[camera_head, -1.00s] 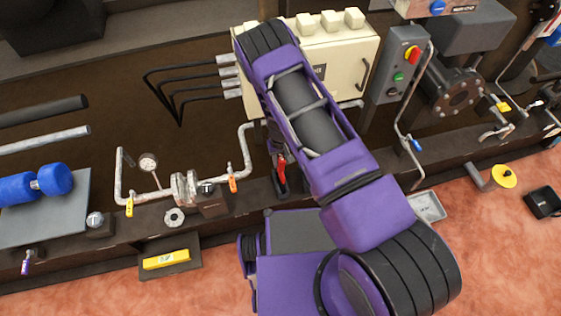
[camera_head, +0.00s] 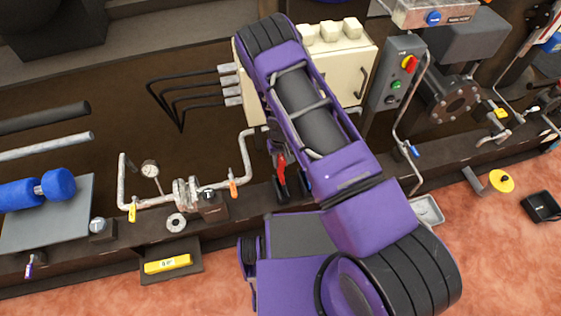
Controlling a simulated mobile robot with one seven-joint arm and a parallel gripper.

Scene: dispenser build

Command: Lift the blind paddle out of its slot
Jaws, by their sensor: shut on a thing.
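My purple arm crosses the middle of the view and covers much of my gripper (camera_head: 284,186). The gripper points down in front of the cream cabinet, close to the dark beam. It is shut on a slim piece with a red part, which I take to be the blind paddle (camera_head: 281,166). The paddle's lower end and its slot are hidden or too small to make out, so I cannot tell whether it is clear of the slot.
Left of the gripper, a flanged pipe (camera_head: 186,193) with a gauge (camera_head: 150,169) runs above the beam (camera_head: 120,240). A loose ring (camera_head: 176,222) lies on the beam. The cream cabinet (camera_head: 340,70) and grey button box (camera_head: 398,75) stand behind. Open floor lies at right front.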

